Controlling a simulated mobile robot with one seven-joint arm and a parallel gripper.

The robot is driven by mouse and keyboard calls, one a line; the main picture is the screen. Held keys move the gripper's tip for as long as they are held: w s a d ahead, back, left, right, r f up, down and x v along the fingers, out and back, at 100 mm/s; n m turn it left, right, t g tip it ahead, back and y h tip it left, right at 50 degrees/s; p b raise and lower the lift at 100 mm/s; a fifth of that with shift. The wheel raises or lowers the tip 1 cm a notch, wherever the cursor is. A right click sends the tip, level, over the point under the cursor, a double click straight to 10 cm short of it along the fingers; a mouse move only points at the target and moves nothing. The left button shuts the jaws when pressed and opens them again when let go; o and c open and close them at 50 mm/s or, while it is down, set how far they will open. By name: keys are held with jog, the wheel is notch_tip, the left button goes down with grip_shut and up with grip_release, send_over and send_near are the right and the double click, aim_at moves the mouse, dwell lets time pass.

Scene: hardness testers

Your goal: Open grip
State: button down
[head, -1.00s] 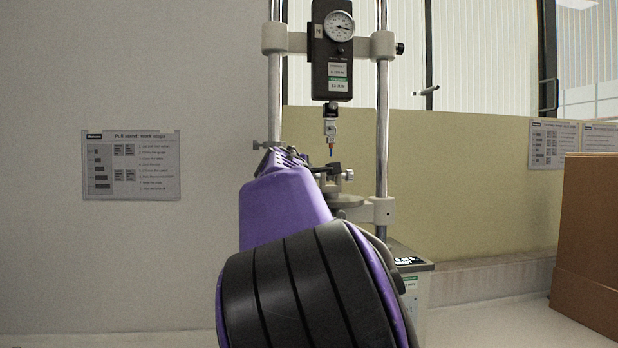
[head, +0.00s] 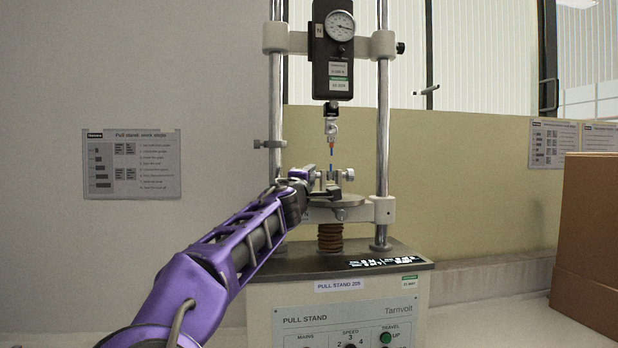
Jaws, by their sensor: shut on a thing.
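A pull stand (head: 400,285) faces me, with a force gauge (head: 333,50) on its two posts. An upper grip (head: 331,127) hangs under the gauge, with a short red and blue piece (head: 331,147) below it. The lower grip (head: 349,175) sits on the round plate (head: 345,203), a knob on its right side. A thin blue piece (head: 331,170) stands up in it, apart from the upper one. My gripper (head: 318,182) reaches in from the left and is shut at the lower grip's left side. My own wrist hides most of that side and the exact part held.
A clamp with a knob (head: 268,144) sits on the left post, close above my wrist. A cardboard box (head: 590,240) stands at the right. The bench is clear between the stand and the box. A wall sheet (head: 131,165) hangs at the left.

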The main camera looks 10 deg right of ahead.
jog(key=shift+d+f+m, duration=0.3)
jog(key=shift+d+f, duration=0.1)
jog(key=shift+f, duration=0.05)
jog(key=shift+a+r+t+h, duration=0.15)
jog(key=shift+a+t+h, duration=0.05)
jog(key=shift+t+h, duration=0.25)
jog(key=c, duration=0.5)
grip_release()
jog(key=shift+a+r, duration=0.1)
jog(key=shift+d+g+y, duration=0.25)
jog(key=shift+g+y, duration=0.1)
jog(key=shift+g, duration=0.3)
